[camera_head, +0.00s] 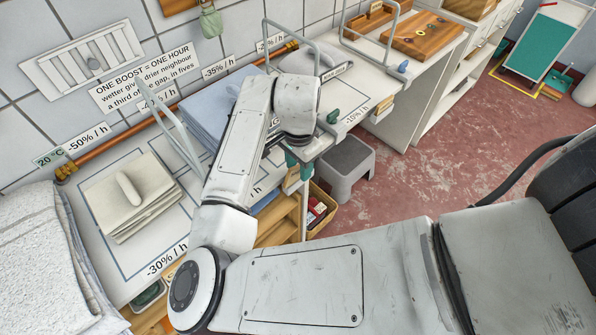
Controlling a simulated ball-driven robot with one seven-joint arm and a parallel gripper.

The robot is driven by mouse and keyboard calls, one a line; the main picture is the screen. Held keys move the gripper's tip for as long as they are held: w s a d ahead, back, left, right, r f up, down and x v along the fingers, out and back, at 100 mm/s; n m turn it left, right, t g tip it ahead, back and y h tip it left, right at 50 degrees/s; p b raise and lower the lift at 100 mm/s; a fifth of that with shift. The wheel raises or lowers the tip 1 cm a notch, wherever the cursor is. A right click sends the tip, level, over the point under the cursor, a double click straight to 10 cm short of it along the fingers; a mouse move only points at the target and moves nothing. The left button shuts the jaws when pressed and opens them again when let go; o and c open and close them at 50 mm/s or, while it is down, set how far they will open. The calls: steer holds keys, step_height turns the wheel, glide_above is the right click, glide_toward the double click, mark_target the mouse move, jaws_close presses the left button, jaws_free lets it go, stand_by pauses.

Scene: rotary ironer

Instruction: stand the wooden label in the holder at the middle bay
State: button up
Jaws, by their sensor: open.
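My gripper (298,166), with teal fingers, is at the front edge of the counter, partly hidden by my wrist; it is open. A small wooden piece (291,183) shows just below and beside the fingers; I cannot tell whether it is the label or a holder, or whether they touch. Another small wooden piece (384,105) is at the front edge of the right bay, beside the "-10% / h" sign. The middle bay holds blue folded cloth (215,112). My arm covers much of this bay, and its holder cannot be made out clearly.
The left bay holds folded cream cloth (130,195). Metal hoops (170,125) divide the bays. A copper pipe (120,145) runs along the wall. A grey step stool (345,165) and a box (320,207) stand below the counter. The red floor (440,165) is open to the right.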

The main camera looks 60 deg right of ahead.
steer(key=shift+c, duration=0.2)
jaws_close()
steer(key=shift+r, duration=0.1)
